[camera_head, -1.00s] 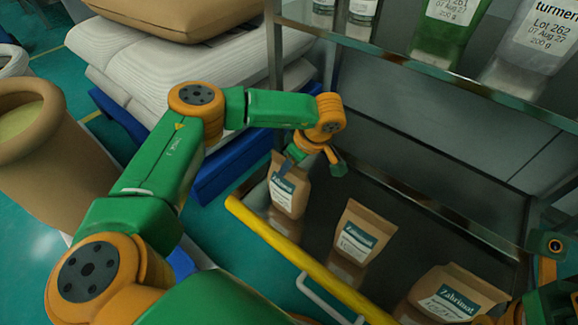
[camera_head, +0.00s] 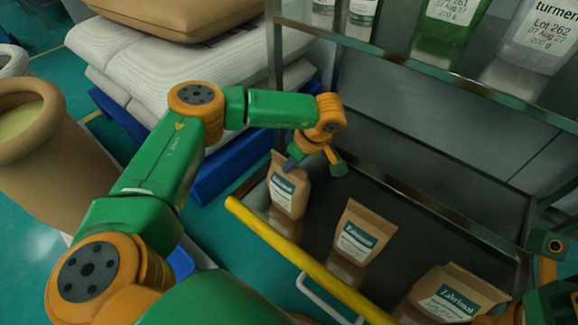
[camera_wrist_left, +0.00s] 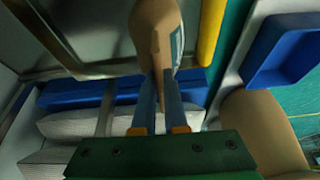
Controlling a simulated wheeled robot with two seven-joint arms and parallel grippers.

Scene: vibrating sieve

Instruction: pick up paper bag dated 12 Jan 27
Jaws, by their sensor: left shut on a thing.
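Three brown paper bags with printed labels stand in a row on the dark tray (camera_head: 322,215): a left bag (camera_head: 288,197), a middle bag (camera_head: 362,236) and a right bag (camera_head: 450,296). The dates on them are too small to read. My left gripper (camera_head: 292,163) is at the top of the left bag, with its blue fingers shut on it. In the left wrist view the fingers (camera_wrist_left: 160,98) close on the narrow top edge of this brown bag (camera_wrist_left: 153,32). Its bottom seems to rest on the tray.
A yellow bar (camera_head: 300,258) and a pale handle (camera_head: 330,300) run along the tray's front edge. A metal shelf (camera_head: 420,68) with jars and pouches overhangs the back. White sacks (camera_head: 150,75) on a blue pallet (camera_head: 225,165) and a large open sack (camera_head: 40,150) stand left.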

